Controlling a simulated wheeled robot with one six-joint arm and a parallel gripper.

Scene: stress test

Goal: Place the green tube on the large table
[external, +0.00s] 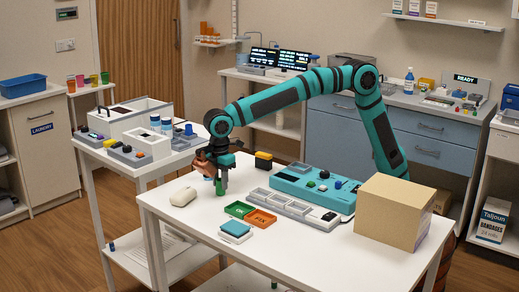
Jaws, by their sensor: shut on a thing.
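My gripper (221,178) points down over the far left part of the large white table (310,262) in the external view. It is shut on the green tube (220,188), which is small and upright below the fingers. The upper part of the tube is hidden by the fingers. I cannot tell whether its lower end touches the tabletop or hangs just above it.
The front is clear. A side table (125,165) stands at left.

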